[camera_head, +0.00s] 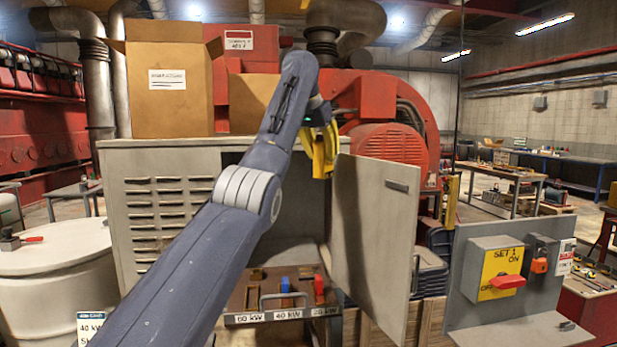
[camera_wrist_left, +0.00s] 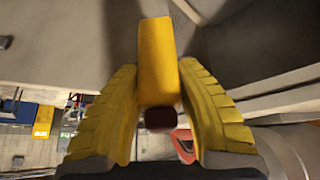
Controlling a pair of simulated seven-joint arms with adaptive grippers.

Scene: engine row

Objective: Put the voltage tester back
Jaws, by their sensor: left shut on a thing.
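My left gripper (camera_head: 321,160) is raised at the open front of the grey cabinet (camera_head: 165,205), above the labelled tray (camera_head: 280,316). In the left wrist view its two ridged yellow fingers are shut on a yellow, block-shaped thing with a dark end, which looks like the voltage tester (camera_wrist_left: 157,50). The tester sticks out past the fingertips. My right gripper is not in view.
The cabinet door (camera_head: 374,235) stands open on the right. A cardboard box (camera_head: 168,90) stands on the cabinet. The tray holds a blue piece (camera_head: 285,285) and a red piece (camera_head: 319,287). A switch panel (camera_head: 500,275) stands at right, a white drum (camera_head: 55,265) at left.

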